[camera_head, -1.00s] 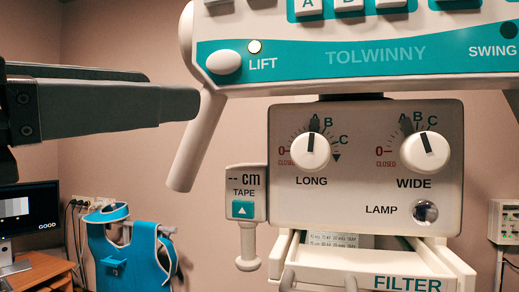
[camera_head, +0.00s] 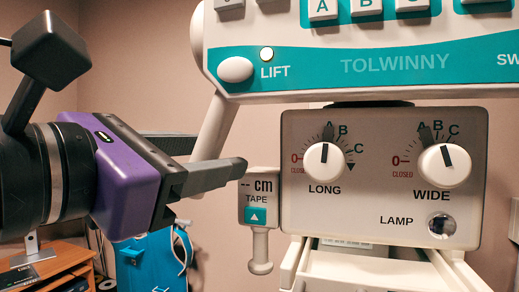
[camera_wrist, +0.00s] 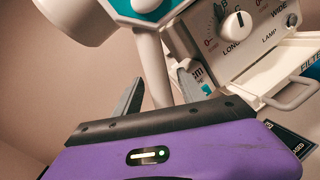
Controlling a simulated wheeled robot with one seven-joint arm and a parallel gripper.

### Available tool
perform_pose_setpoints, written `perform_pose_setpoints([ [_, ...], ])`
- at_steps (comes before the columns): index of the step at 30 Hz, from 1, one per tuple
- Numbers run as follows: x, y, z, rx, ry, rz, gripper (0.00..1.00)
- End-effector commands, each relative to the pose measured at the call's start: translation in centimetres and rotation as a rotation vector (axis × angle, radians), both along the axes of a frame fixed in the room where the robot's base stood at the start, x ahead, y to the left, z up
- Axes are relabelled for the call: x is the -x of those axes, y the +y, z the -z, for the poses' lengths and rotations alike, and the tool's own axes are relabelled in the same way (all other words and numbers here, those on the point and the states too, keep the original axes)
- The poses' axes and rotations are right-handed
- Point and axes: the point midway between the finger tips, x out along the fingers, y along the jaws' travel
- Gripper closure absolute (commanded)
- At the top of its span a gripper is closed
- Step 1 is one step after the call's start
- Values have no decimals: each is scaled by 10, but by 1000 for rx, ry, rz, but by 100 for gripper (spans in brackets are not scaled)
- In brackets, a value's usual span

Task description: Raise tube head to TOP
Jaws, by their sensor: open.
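The tube head shows in the head view as a white and teal TOLWINNY panel (camera_head: 395,65) above a grey collimator box (camera_head: 385,210). A white oval button (camera_head: 235,69) sits at the panel's left end beside the word LIFT, with a small pale round light (camera_head: 266,53) just above the word. My gripper (camera_head: 222,160) is open and empty, left of the collimator and below the LIFT button, its fingers pointing right. In the wrist view its fingers (camera_wrist: 160,85) reach toward the tube head. I cannot tell whether a finger touches anything.
A TAPE unit (camera_head: 259,195) with a teal arrow button hangs left of the collimator, close to my fingertips. A pale slanting handle (camera_head: 217,128) runs behind my gripper. A filter drawer (camera_head: 375,262) juts out below. A blue apron (camera_head: 150,262) and desk (camera_head: 62,265) stand behind at lower left.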

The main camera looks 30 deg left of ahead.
Motion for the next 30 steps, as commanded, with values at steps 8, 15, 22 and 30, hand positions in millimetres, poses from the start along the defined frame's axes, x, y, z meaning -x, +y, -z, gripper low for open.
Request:
perform_pose_setpoints([
  [8,0,0,0,0,0,0,66],
  [15,0,0,0,0,-1,0,100],
  [22,0,0,0,0,-1,0,100],
  [30,0,0,0,0,-1,0,100],
])
